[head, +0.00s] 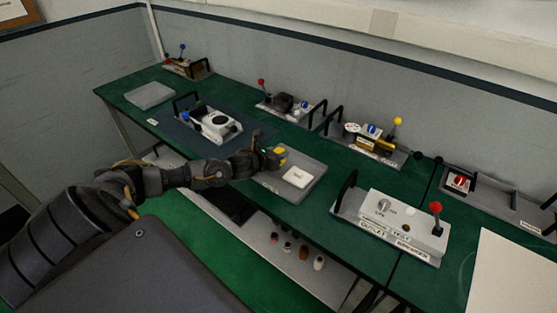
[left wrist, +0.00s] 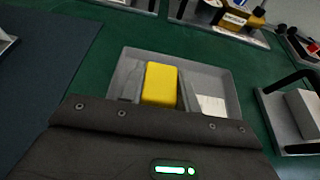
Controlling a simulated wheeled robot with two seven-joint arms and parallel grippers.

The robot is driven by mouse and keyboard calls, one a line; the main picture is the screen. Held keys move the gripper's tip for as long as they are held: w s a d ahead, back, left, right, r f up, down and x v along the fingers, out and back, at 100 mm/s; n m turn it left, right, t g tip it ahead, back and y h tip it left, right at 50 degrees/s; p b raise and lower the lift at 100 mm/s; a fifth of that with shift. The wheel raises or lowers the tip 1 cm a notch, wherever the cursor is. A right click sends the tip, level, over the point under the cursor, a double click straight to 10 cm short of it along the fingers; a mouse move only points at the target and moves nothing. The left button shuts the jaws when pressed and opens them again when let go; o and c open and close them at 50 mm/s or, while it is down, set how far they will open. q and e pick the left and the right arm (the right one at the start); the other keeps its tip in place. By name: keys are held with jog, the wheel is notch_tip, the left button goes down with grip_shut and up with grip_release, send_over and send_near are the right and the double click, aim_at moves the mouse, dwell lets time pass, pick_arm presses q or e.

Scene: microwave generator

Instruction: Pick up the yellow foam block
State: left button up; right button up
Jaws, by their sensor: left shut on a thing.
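The yellow foam block (left wrist: 160,83) sits between the two fingers of my left gripper (left wrist: 158,88) in the left wrist view. The gripper is shut on it, over a shallow grey tray (left wrist: 215,76). In the head view the block (head: 278,151) shows as a small yellow patch at the tip of my left gripper (head: 270,158), at the tray's far left part. I cannot tell whether the block touches the tray floor. A white block (head: 297,177) lies in the same tray, right of the gripper. My right gripper is not in view.
A white panel with a red-knobbed lever (head: 405,222) stands right of the tray. A white device (head: 213,123) in a handled tray stands to the left. More handled modules line the back of the green bench. An empty grey tray (head: 150,95) lies far left.

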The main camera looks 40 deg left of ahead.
pick_arm(q)
jog(key=s+a+r+b, duration=0.5)
jog(key=s+a+r, duration=0.2)
jog(key=s+r, duration=0.3)
jog(key=shift+s+a+r+b, duration=0.3)
jog(key=shift+s+r, duration=0.1)
jog(key=shift+s, duration=0.5)
